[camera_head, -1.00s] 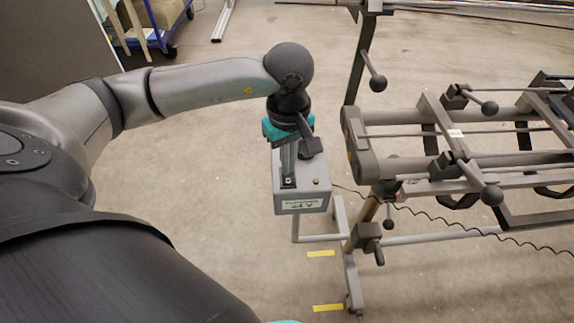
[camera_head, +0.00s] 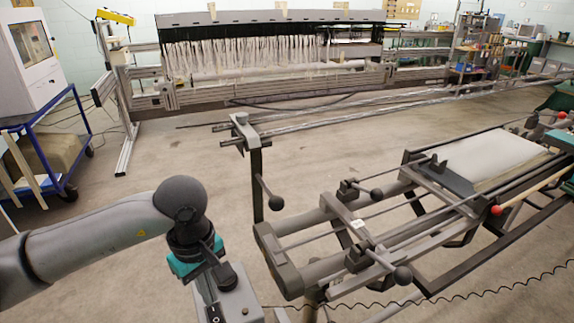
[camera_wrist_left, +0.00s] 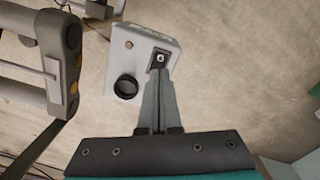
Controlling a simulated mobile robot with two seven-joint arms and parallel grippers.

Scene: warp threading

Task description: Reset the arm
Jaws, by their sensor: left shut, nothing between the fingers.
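My left gripper (camera_head: 211,310) hangs from my grey arm at the lower left of the head view, below a teal collar. Its narrow fingers are shut with nothing between them. They point down over a grey control box (camera_head: 241,302), which the bottom edge cuts off. The left wrist view shows the shut fingers (camera_wrist_left: 160,72) in front of the box (camera_wrist_left: 140,38), at a small black switch plate (camera_wrist_left: 158,56). I cannot tell whether the tips touch it. A round black knob (camera_wrist_left: 127,87) is beside them. My right gripper is not in view.
A grey warp frame (camera_head: 283,262) with rods and black ball handles stands right of the gripper. A blue cart (camera_head: 66,176) is at the left. A large loom (camera_head: 270,62) is at the back. Open floor (camera_head: 190,155) lies between.

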